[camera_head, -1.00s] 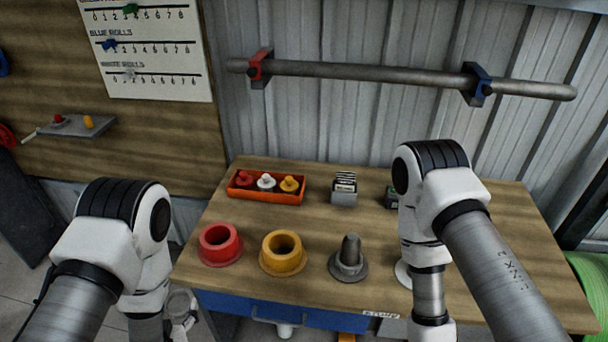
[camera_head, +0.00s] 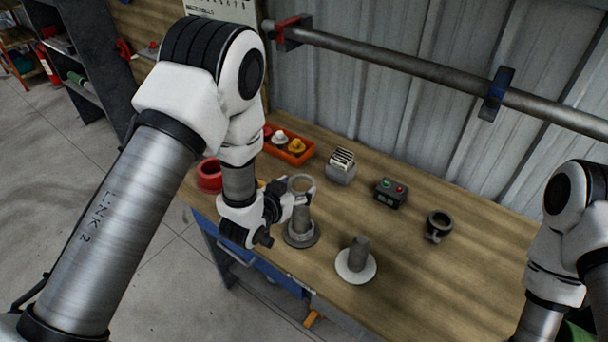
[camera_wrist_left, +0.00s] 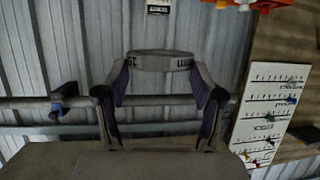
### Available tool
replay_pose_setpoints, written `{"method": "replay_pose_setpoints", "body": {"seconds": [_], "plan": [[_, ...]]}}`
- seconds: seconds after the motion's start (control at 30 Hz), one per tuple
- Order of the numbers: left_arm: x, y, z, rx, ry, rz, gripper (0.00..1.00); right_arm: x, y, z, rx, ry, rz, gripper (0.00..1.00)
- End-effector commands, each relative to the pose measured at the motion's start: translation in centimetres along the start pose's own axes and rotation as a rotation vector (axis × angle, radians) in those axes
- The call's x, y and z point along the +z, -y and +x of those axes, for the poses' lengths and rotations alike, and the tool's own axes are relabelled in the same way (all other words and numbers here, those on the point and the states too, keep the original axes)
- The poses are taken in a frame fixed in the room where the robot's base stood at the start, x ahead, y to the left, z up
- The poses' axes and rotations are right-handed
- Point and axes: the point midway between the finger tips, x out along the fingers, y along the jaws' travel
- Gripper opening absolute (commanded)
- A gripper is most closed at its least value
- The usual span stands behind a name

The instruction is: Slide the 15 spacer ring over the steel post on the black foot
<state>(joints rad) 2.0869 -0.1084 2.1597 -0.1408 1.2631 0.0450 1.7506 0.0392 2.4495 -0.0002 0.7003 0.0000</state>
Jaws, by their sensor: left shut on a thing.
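My left gripper (camera_head: 299,197) is shut on a grey spacer ring (camera_head: 301,181). The wrist view shows the ring (camera_wrist_left: 160,60) between the two fingertips (camera_wrist_left: 160,78), with dark printed marks I cannot read clearly. The steel post (camera_head: 302,218) stands upright on its black foot (camera_head: 301,241) near the table's front edge. In the head view the ring appears just above the post's top; I cannot tell how exactly they line up. A second steel post (camera_head: 358,248) stands on a white foot (camera_head: 355,273) to the right. My right gripper is out of view.
A dark ring-shaped part (camera_head: 438,227) lies on the table (camera_head: 400,290) at right. Behind are a button box (camera_head: 391,193), a card holder (camera_head: 341,167) and an orange tray (camera_head: 290,155). A red spool (camera_head: 209,176) stands at left, partly hidden by my arm.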

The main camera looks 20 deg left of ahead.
Motion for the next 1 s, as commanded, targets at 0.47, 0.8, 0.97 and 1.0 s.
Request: {"method": "replay_pose_setpoints", "body": {"seconds": [0.47,0.8,0.97,1.0], "plan": [[0.7,0.0,0.1,0.000,-0.002,0.001,0.24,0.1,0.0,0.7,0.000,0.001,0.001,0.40],[2.9,0.0,1.0,0.000,-0.001,0.000,0.24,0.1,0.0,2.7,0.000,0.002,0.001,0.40],[4.0,0.0,1.4,0.000,-0.001,0.000,0.24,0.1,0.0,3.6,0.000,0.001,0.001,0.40],[4.3,0.0,1.5,0.000,-0.001,0.000,0.24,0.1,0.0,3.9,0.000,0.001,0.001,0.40]]}}
